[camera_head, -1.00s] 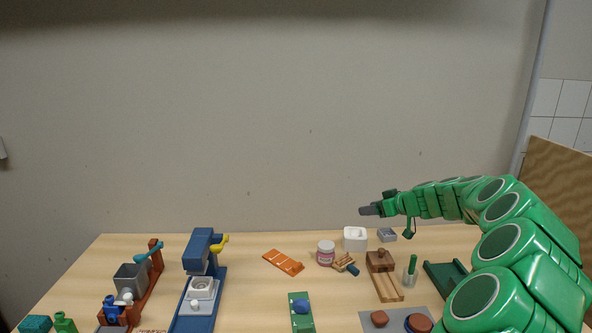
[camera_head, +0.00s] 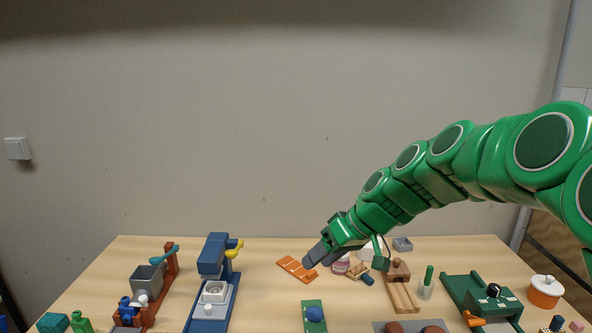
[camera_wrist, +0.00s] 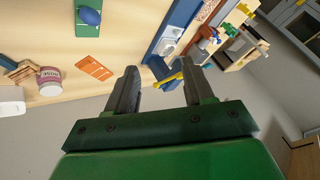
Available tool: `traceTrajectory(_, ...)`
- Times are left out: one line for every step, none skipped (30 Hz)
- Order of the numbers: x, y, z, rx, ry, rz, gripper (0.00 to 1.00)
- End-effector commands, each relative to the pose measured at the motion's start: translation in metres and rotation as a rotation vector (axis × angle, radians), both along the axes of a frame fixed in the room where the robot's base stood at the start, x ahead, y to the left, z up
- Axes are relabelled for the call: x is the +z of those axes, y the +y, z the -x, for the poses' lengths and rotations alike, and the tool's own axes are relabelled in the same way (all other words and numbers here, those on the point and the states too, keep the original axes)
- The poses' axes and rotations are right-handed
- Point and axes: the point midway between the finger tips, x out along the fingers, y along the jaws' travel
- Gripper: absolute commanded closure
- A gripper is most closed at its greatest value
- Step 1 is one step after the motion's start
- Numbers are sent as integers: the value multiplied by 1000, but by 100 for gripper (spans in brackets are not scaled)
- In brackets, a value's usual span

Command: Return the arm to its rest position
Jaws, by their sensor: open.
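My green arm reaches in from the right in the head view. My gripper (camera_head: 312,258) has dark grey fingers and points left and down, in front of the orange plate's right end in the picture. In the wrist view, my gripper (camera_wrist: 158,85) shows its two fingers apart with nothing between them, above the table's edge. The orange plate (camera_wrist: 95,67) lies to the left of the fingers there. The blue press with the yellow lever (camera_wrist: 165,72) shows beyond the gap between the fingers.
The table (camera_head: 262,270) holds a blue press (camera_head: 213,258), a grey bin (camera_head: 147,279), a green block with a blue knob (camera_head: 314,315), a pink-labelled jar (camera_head: 341,266), a wooden holder (camera_head: 400,285) and an orange pot (camera_head: 544,291).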

Motion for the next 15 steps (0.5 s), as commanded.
traceTrajectory(0,2,18,-3,23,26,48)
traceTrajectory(-2,3,27,-9,40,42,48)
traceTrajectory(-4,3,40,-18,64,62,48)
traceTrajectory(-6,3,50,-25,83,78,48)
traceTrajectory(-8,3,60,-31,101,96,48)
traceTrajectory(-11,2,74,-42,125,118,48)
traceTrajectory(-13,1,83,-51,141,135,48)
traceTrajectory(-15,0,93,-62,159,153,48)
traceTrajectory(-18,-2,106,-77,183,177,48)
traceTrajectory(-21,-4,115,-89,199,195,48)
traceTrajectory(-23,-6,125,-100,215,214,48)
traceTrajectory(-26,-9,138,-118,238,238,48)
traceTrajectory(-29,-12,147,-133,253,257,48)
traceTrajectory(-31,-15,156,-149,268,275,48)
traceTrajectory(-34,-19,168,-172,287,301,48)
